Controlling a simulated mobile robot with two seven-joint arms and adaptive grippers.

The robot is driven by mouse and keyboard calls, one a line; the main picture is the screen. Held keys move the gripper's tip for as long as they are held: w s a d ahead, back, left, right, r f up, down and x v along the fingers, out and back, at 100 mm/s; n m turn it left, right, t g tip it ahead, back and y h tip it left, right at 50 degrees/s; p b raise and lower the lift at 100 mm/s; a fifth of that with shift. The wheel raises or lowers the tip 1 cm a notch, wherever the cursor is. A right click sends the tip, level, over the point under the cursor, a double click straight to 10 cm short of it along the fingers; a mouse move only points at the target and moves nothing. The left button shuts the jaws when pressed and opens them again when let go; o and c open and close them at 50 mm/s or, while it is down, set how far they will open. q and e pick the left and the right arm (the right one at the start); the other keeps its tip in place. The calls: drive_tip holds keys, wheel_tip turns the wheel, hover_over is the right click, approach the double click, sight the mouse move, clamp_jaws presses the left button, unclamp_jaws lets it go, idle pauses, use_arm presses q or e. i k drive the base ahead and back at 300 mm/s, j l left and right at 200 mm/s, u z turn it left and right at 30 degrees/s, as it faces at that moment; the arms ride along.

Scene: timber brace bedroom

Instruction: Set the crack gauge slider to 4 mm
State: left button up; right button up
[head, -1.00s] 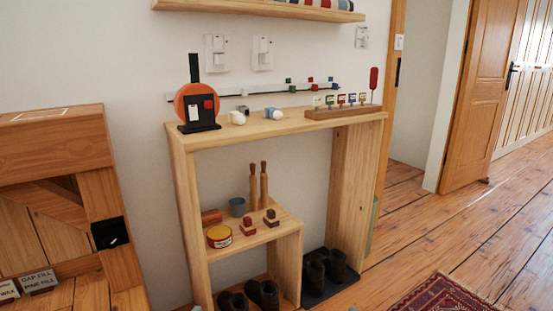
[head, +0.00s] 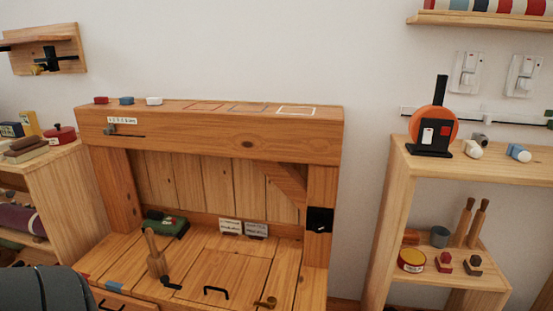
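The crack gauge appears to be the small white numbered scale (head: 122,121) on the front of the timber beam, at its left end. A small grey slider (head: 110,130) sits at the left part of the dark slot (head: 130,135) below the scale. The numbers are too small to read, so I cannot tell its setting. Neither of my grippers shows in the head view.
A timber bench (head: 225,255) stands under the beam (head: 220,135), with an upright wooden handle (head: 155,255) and a green object (head: 167,225) on it. Red, blue and white blocks (head: 154,101) lie on the beam. A shelf unit (head: 400,185) stands right. A dark rounded shape fills the lower left.

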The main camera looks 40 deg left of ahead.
sight(111, 128)
drive_tip(key=u, duration=1.65)
